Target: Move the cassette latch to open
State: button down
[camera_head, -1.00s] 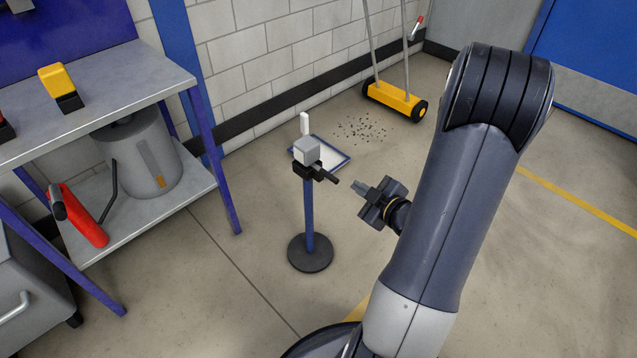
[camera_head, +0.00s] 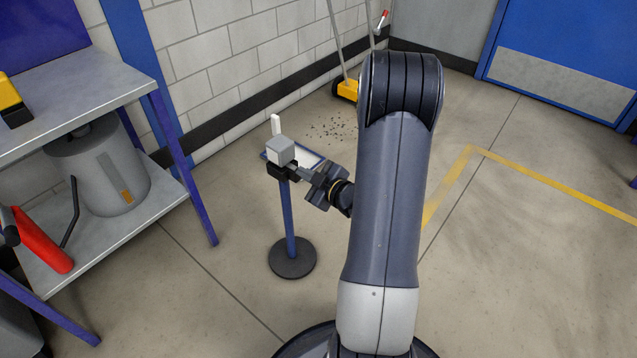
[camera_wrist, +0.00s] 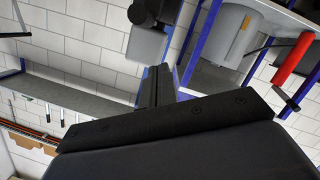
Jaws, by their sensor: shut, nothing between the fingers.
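A stand with a blue post (camera_head: 290,220) and round dark base carries a light grey box (camera_head: 281,151) with a white upright tab (camera_head: 276,125) behind it. A black piece (camera_head: 283,172) sits just under the box; which part is the cassette latch I cannot tell for sure. My gripper (camera_head: 303,171) is shut and empty, its tips close at the right side of the black piece. Whether they touch I cannot tell, and the lever seen there earlier is hidden. In the wrist view my fingers (camera_wrist: 156,86) point at a grey block (camera_wrist: 146,45) with a dark part above it.
A blue-framed workbench (camera_head: 90,82) with a grey canister (camera_head: 100,170) and a red extinguisher-like object (camera_head: 42,242) stands at left. A yellow wheeled sweeper (camera_head: 347,90) stands by the wall near scattered dark bits (camera_head: 330,128). Floor at right is clear.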

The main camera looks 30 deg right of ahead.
jog(key=shift+w+d+f+b, duration=0.1)
jog(key=shift+d+f+b, duration=0.1)
jog(key=shift+d+f, duration=0.45)
jog(key=shift+w+d+f+b, duration=0.15)
jog(key=shift+d+f, duration=0.25)
jog(key=shift+f, duration=0.45)
